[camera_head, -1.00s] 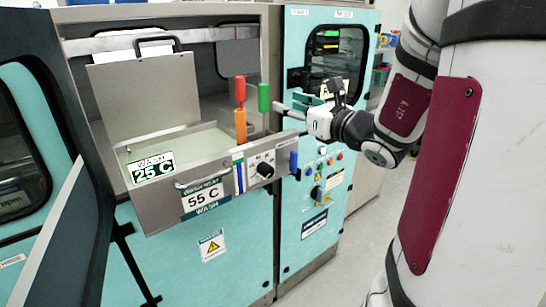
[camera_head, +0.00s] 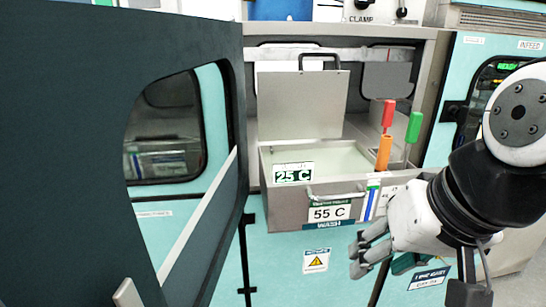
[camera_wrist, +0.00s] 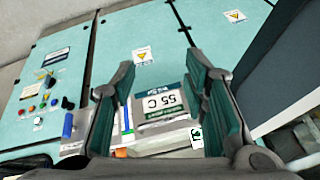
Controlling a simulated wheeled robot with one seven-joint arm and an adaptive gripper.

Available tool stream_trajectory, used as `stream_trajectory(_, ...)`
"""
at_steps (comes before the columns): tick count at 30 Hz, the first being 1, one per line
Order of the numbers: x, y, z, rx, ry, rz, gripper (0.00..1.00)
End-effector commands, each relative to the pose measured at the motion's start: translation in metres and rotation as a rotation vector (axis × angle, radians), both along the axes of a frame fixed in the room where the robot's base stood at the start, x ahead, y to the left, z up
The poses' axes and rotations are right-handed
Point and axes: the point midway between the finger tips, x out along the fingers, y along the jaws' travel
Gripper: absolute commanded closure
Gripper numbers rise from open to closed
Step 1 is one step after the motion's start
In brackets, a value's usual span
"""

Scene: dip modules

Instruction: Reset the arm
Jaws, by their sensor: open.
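My gripper (camera_head: 370,250) is in front of the teal machine, at the lower right of the wash drawer in the head view. In the wrist view its two fingers (camera_wrist: 165,100) stand apart with nothing between them. The wash drawer (camera_head: 290,212) is pulled out, with a "25 C" label inside and a "55 C" label on its front. Its front also shows between and beyond the fingers in the wrist view (camera_wrist: 160,128). The arm's wrist hides the right part of the drawer's control panel.
A dark open door (camera_head: 190,235) with a window takes up the left side. A grey lid (camera_head: 300,105) stands raised behind the drawer. Red, orange and green handles (camera_head: 387,115) rise at the drawer's right. Another teal cabinet (camera_head: 470,70) stands to the right.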

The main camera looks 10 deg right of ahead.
Motion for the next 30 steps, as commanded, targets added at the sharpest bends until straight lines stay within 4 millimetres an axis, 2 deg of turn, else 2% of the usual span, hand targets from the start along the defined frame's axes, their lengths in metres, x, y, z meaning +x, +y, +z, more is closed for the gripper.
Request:
stream_trajectory(3,-0.003,-0.011,0.008,-0.136,-0.058,0.107,0.59)
stream_trajectory(7,-0.003,-0.018,0.012,-0.200,-0.084,0.151,0.59)
stream_trajectory(30,-0.003,-0.018,0.012,-0.203,-0.083,0.151,0.59)
